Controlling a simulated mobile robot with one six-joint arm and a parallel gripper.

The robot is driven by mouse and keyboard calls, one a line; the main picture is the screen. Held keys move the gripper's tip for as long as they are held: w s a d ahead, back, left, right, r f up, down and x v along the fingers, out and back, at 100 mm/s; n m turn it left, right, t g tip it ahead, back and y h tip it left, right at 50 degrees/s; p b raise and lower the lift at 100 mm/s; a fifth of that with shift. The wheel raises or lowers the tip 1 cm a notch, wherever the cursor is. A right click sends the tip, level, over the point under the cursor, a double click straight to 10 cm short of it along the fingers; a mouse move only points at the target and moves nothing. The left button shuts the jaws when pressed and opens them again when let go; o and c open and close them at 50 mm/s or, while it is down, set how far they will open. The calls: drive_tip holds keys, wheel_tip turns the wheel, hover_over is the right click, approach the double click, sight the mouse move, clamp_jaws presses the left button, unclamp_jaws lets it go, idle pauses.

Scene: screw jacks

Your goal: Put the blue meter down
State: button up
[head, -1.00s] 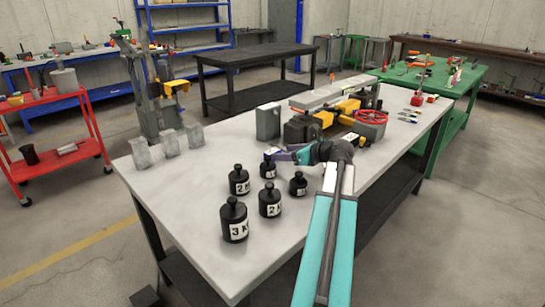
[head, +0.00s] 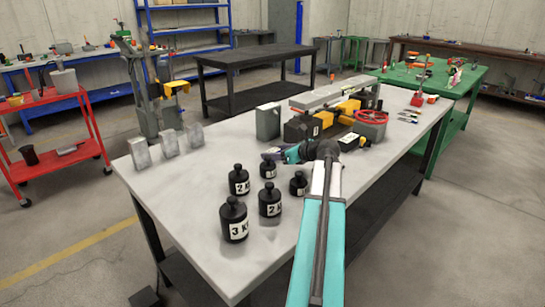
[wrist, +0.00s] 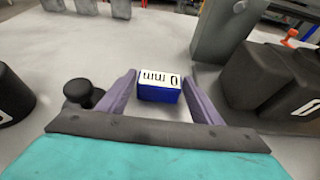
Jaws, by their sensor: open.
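The blue meter (wrist: 160,88) lies between the two purple fingers of my gripper (wrist: 160,95) in the wrist view. Its white top face carries "0 mm", seen upside down. The fingers are open, one on each side of the meter. It appears to be at the level of the pale table top (wrist: 135,45). In the head view my gripper (head: 270,156) is low over the table, behind the black weights. I cannot make out the meter there.
Several black weights (head: 235,220) stand on the table's near left part. A grey block (head: 268,122) and a yellow and grey jack with a red wheel (head: 370,116) stand behind my gripper. Grey blocks (head: 168,143) line the left edge. The table's front right is bare.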

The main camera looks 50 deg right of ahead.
drive_tip(key=c, duration=0.9)
drive_tip(key=shift+c, duration=0.2)
drive_tip(key=shift+r, duration=0.15)
wheel_tip(320, 180, up, 10)
drive_tip(key=p, duration=0.1)
idle(0.4)
